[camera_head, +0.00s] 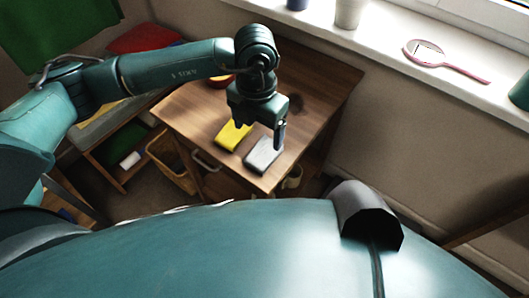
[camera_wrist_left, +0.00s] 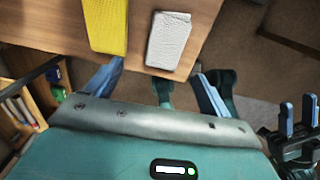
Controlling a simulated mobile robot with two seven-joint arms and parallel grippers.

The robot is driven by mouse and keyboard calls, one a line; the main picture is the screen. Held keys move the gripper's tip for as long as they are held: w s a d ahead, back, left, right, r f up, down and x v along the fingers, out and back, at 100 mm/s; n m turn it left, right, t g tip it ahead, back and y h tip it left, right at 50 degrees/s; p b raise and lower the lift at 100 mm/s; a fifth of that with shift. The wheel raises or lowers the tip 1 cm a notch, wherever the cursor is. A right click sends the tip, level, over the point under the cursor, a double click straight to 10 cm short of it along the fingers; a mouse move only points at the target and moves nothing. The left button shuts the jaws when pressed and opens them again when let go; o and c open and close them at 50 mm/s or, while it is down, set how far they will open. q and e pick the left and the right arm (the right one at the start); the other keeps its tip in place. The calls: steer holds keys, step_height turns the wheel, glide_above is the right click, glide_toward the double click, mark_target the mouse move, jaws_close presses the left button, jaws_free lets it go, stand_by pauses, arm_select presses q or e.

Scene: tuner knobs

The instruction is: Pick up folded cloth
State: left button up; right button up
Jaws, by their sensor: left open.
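A grey folded cloth (camera_head: 264,155) lies flat near the front corner of the wooden table (camera_head: 190,118). It also shows in the left wrist view (camera_wrist_left: 168,42), near the table edge. A yellow folded piece (camera_head: 233,135) lies to its left, with a narrow gap between them. My left gripper (camera_head: 259,128) is above the table by these two pieces, open and empty. In the left wrist view its fingers (camera_wrist_left: 158,84) are spread wide, below both pieces in the picture. My right gripper (camera_wrist_left: 298,112) shows at the right edge of that view, its two blue fingers apart and empty.
A red bowl (camera_head: 219,81) stands behind my left arm, partly hidden. A yellow basket (camera_head: 170,160) is beside the table. The windowsill (camera_head: 380,45) holds a white cup (camera_head: 349,12) and a pink-rimmed hand mirror (camera_head: 428,54). The table's back right is mostly bare.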

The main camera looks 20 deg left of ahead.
mark_target(261, 152)
arm_select(q)
step_height(261, 152, down, 3)
steer(key=shift+s+d+f, duration=0.1)
steer(key=shift+d+f, duration=0.1)
steer(key=shift+f, duration=1.15)
steer(key=shift+s+d+f, duration=0.1)
steer(key=shift+d+f, duration=0.05)
steer(key=shift+f, duration=1.15)
steer(key=shift+c, duration=0.5)
steer(key=c, duration=1)
steer(key=shift+o, duration=0.2)
steer(key=shift+r, duration=0.1)
step_height(261, 152, up, 10)
